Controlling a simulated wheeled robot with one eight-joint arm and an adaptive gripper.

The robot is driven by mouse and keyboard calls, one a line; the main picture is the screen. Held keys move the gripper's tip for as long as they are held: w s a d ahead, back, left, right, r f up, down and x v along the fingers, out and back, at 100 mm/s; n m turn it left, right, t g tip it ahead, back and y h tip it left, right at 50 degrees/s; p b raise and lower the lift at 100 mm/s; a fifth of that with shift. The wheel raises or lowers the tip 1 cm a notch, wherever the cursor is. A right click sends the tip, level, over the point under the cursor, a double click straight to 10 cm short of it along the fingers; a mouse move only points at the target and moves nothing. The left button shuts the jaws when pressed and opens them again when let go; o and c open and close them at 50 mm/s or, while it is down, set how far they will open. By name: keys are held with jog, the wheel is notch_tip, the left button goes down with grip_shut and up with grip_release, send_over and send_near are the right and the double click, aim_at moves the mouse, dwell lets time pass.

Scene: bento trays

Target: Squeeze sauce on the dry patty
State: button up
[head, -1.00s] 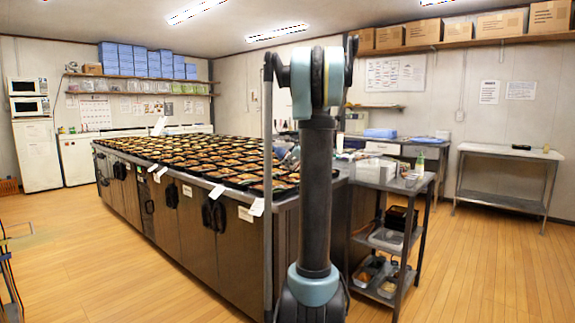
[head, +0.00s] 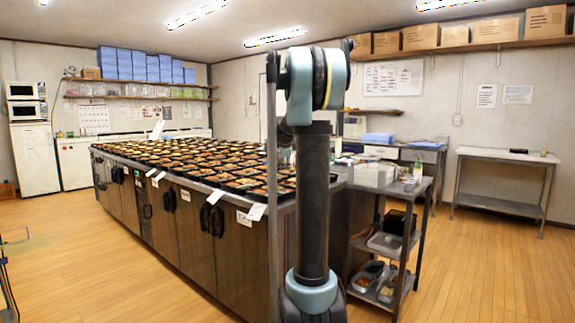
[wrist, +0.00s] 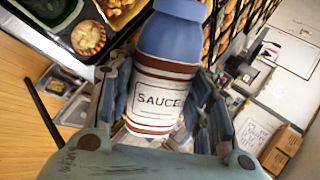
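In the wrist view, a sauce bottle (wrist: 160,85) with a blue cap, white label reading "SAUCE" and brown-red bands sits between the fingers of my gripper (wrist: 162,108). The fingers press on both its sides, so the gripper is shut on it. The bottle's cap points toward the top of the picture, close to the bento trays. Part of a black bento tray (wrist: 108,54) with a round cup of food shows at the upper left. In the head view, bento trays (head: 190,160) cover the long counter, and my arm hides the gripper and bottle. I cannot tell which patty is dry.
The long counter (head: 185,225) has dark cabinet fronts. A metal cart (head: 408,187) with boxes and bins stands at its right end. A side table (head: 507,153) stands by the right wall. The wooden floor (head: 110,265) to the left is free.

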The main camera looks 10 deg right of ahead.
aim_at(272, 165)
jog(key=a+h, duration=0.1)
jog(key=a+n+h, duration=0.2)
jog(key=shift+w+r, duration=0.15)
jog(key=shift+w, duration=0.1)
jog(key=a+n+h, duration=0.2)
jog(key=h, duration=0.1)
jog(key=a+h, duration=0.1)
jog(key=shift+w+n, duration=0.25)
jog(key=shift+n, duration=0.15)
jog(key=shift+d+f, duration=0.15)
jog(key=shift+f, duration=1.35)
jog(key=shift+s+a, duration=0.2)
jog(key=shift+s, duration=0.15)
jog(key=c, duration=0.4)
jog(key=shift+s, duration=0.25)
jog(key=shift+s, duration=0.15)
jog(key=shift+c, duration=0.3)
